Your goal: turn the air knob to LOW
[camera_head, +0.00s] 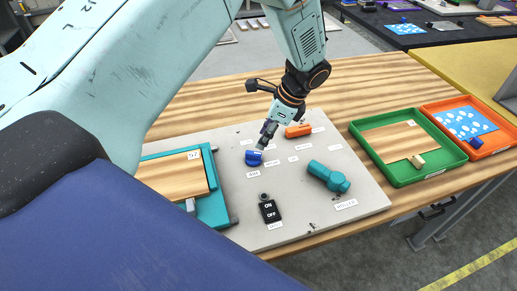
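A blue knob (254,158) sits on the light grey panel (240,232), with several small white labels around it that are too small to read surely. My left gripper (262,147) reaches down from above, its fingertips at or just over the top right of the blue knob. I cannot tell whether it touches the knob or whether its fingers are open or shut. An orange knob (298,130) lies behind and to the right on the same panel. Which knob is the air knob cannot be read. My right gripper is not in view.
Green (377,165) and orange (495,143) trays are at right.

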